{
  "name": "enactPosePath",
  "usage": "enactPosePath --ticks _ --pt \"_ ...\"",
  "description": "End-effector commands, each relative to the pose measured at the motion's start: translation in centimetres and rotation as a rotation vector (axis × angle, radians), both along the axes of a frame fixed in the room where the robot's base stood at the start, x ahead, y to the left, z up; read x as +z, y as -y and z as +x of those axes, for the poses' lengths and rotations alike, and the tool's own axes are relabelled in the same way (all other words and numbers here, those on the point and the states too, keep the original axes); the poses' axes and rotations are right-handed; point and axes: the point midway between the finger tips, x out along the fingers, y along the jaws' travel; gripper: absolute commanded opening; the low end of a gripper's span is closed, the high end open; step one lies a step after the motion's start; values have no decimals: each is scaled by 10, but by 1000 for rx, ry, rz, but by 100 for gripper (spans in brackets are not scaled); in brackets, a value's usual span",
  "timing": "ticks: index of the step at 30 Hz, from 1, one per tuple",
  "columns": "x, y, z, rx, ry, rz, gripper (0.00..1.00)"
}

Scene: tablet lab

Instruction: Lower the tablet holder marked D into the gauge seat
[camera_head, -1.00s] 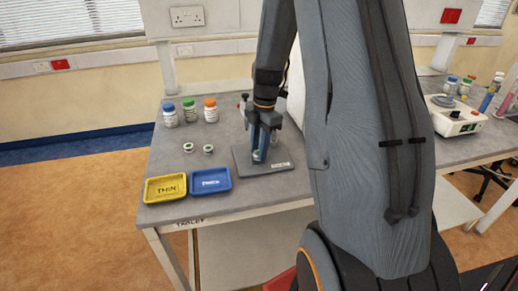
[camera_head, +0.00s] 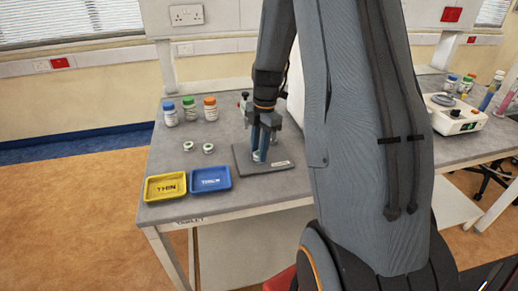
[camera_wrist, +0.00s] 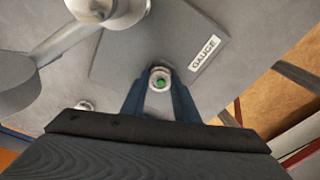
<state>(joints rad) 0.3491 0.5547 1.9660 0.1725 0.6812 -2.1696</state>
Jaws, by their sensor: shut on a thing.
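My gripper (camera_head: 260,157) is shut on a small pale round holder (camera_wrist: 160,79) with a green tablet in its middle. It shows between the two blue fingertips in the wrist view. No letter D is readable on it. The gripper points down over the dark gauge plate (camera_head: 290,162), which carries a "GAUGE" label (camera_wrist: 204,54). The held holder is at or just above the plate; I cannot tell whether it touches. The gauge seat itself is hidden under the holder and fingers.
Two other holders (camera_head: 188,146) (camera_head: 208,148) stand on the bench left of the plate. A yellow THIN tray (camera_head: 165,198) and a blue tray (camera_head: 211,190) lie at the front edge. Several capped bottles (camera_head: 190,110) stand behind. A metal gauge arm (camera_wrist: 65,45) rises beside the plate.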

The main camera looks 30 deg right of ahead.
Motion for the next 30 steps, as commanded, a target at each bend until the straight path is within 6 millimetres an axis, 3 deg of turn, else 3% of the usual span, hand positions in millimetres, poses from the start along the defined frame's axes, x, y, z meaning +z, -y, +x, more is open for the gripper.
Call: enactPosePath --ticks 28,29,30 --pt "-3 0 0 0 0 0 6" --pt "-3 0 0 0 0 0 29" --pt "-3 0 0 0 0 0 36"
